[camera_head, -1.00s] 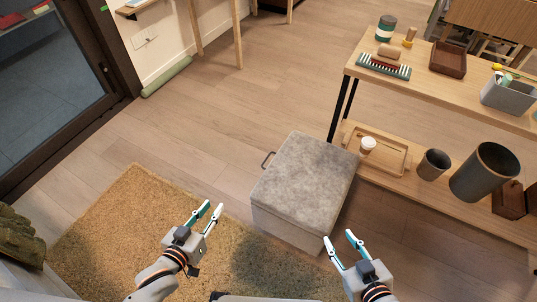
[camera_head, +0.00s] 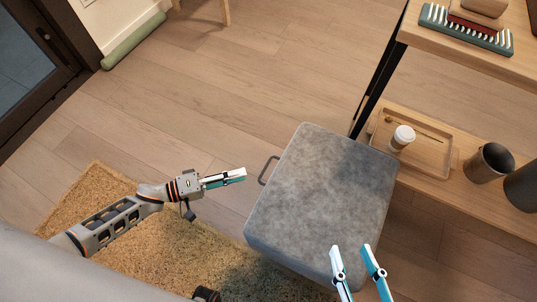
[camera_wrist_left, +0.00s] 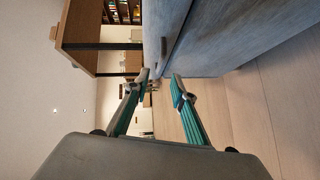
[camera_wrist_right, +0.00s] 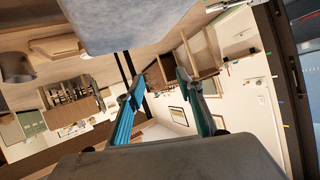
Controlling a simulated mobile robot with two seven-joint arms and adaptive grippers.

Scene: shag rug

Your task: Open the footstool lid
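The grey footstool (camera_head: 320,200) stands right of centre in the head view, its lid lying flat and shut. A dark loop handle (camera_head: 268,170) sticks out from its left side. My left gripper (camera_head: 243,176) is beside that handle, short of it and apart from it, pointing right. In the left wrist view its fingers (camera_wrist_left: 162,82) are open with nothing between them, and the footstool (camera_wrist_left: 235,35) fills the upper right. My right gripper (camera_head: 354,250) is open and empty over the footstool's near right part. The right wrist view shows the footstool (camera_wrist_right: 130,18) at the top edge.
A wooden shelf (camera_head: 465,58) stands close behind and right of the footstool. Its lower level holds a tray (camera_head: 430,155), a paper cup (camera_head: 402,137) and a dark pot (camera_head: 488,163). A shag rug (camera_head: 110,190) lies at left. The floor beyond the handle is clear.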

